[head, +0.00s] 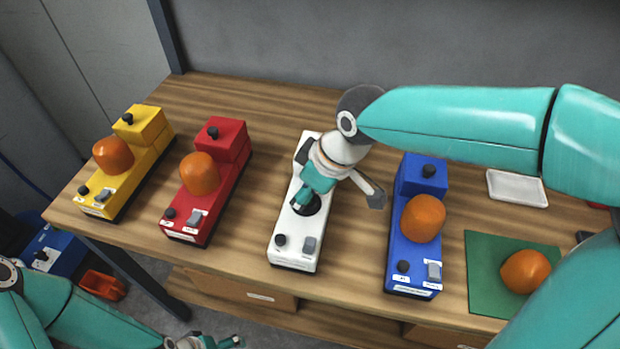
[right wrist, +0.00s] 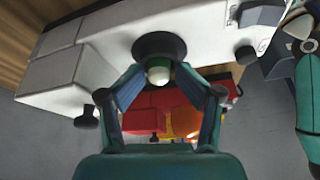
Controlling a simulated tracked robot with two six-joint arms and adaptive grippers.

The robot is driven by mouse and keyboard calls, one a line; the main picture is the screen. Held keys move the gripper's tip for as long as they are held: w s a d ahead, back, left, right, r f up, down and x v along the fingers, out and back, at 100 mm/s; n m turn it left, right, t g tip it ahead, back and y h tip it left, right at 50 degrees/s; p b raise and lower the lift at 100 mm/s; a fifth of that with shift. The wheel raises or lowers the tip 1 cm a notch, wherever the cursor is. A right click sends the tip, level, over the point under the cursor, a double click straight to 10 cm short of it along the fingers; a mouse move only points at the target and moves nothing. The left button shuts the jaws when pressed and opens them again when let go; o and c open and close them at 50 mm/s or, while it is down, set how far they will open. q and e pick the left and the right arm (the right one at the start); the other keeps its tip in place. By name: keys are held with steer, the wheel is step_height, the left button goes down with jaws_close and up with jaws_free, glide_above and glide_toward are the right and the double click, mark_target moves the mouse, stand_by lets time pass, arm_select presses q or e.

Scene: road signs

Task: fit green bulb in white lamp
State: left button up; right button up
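The white lamp (head: 290,247) stands mid-table, between a red and a blue one, without an orange dome. My right gripper (head: 304,205) is low over its dark round socket (right wrist: 160,46). In the right wrist view, its two fingertips (right wrist: 159,75) close in on either side of a small green and white bulb (right wrist: 158,72) at the socket. The bulb lines up with the socket; I cannot tell whether it is seated. My left gripper (head: 210,342) is at the bottom edge of the head view, away from the lamp, its fingers partly cut off.
Yellow (head: 95,190), red (head: 188,222) and blue (head: 412,265) lamps carry orange domes. A loose orange dome (head: 525,271) lies on a green mat (head: 484,292). A white tray (head: 517,188) is at the back right. The wood behind the red lamp is clear.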

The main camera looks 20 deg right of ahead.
steer(key=v, duration=1.1)
steer(key=shift+s+r, duration=0.15)
steer(key=shift+r, duration=0.2)
steer(key=shift+d, duration=0.1)
